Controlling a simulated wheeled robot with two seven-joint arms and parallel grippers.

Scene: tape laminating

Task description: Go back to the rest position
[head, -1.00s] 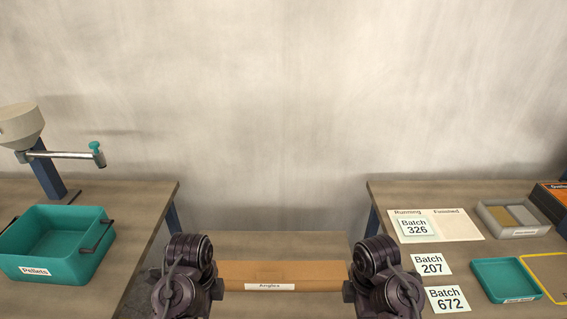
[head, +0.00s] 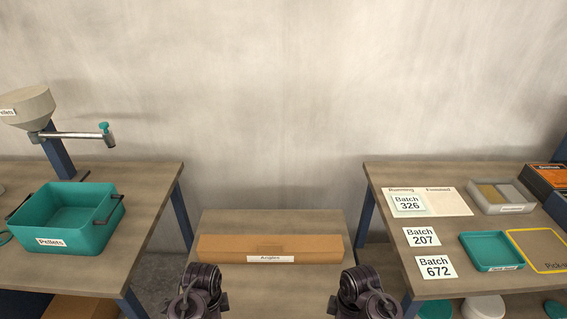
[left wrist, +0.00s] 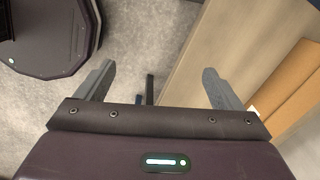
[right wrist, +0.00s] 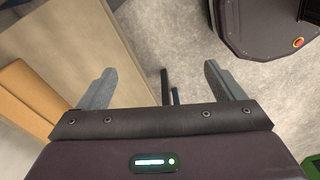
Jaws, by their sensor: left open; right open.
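My left gripper (left wrist: 158,85) is open and empty in the left wrist view, its two grey fingers spread over the grey floor and the edge of a low wooden table. My right gripper (right wrist: 160,85) is also open and empty in the right wrist view, over the floor beside that table's edge. In the head view both of my arms show only as dark joints at the bottom middle, and the gripper fingers are out of sight there. A long brown box labelled "Angles" (head: 225,247) lies on the low table (head: 270,220), apart from both arms.
On the left table stand a teal "Pellets" bin (head: 85,238) and a hopper machine (head: 28,105). The right table holds batch cards (head: 421,237), a grey divided tray (head: 500,209) and a teal tray (head: 490,265). Gaps of floor separate the tables.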

